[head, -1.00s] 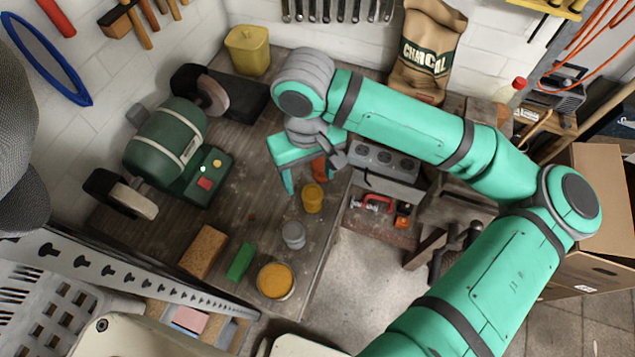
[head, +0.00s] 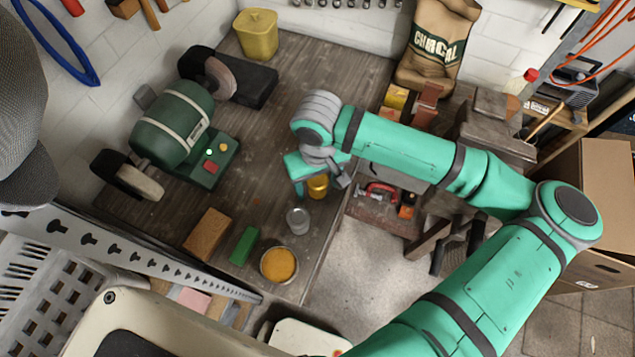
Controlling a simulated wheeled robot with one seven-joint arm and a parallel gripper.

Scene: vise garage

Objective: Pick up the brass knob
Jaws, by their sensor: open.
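A small, round brass-coloured piece (head: 318,187), which looks like the brass knob, stands on the wooden workbench (head: 262,150) near its right edge. My gripper (head: 317,180) is open and points down directly over it. One finger shows at its left. The teal hand hides the top of the piece, and I cannot tell whether the fingers touch it.
A grey tin (head: 298,220), an orange-filled round dish (head: 279,264), a green block (head: 243,246) and a brown block (head: 207,234) stand nearby. The green bench grinder (head: 175,130) is at left. A yellow canister (head: 257,34) stands at the back.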

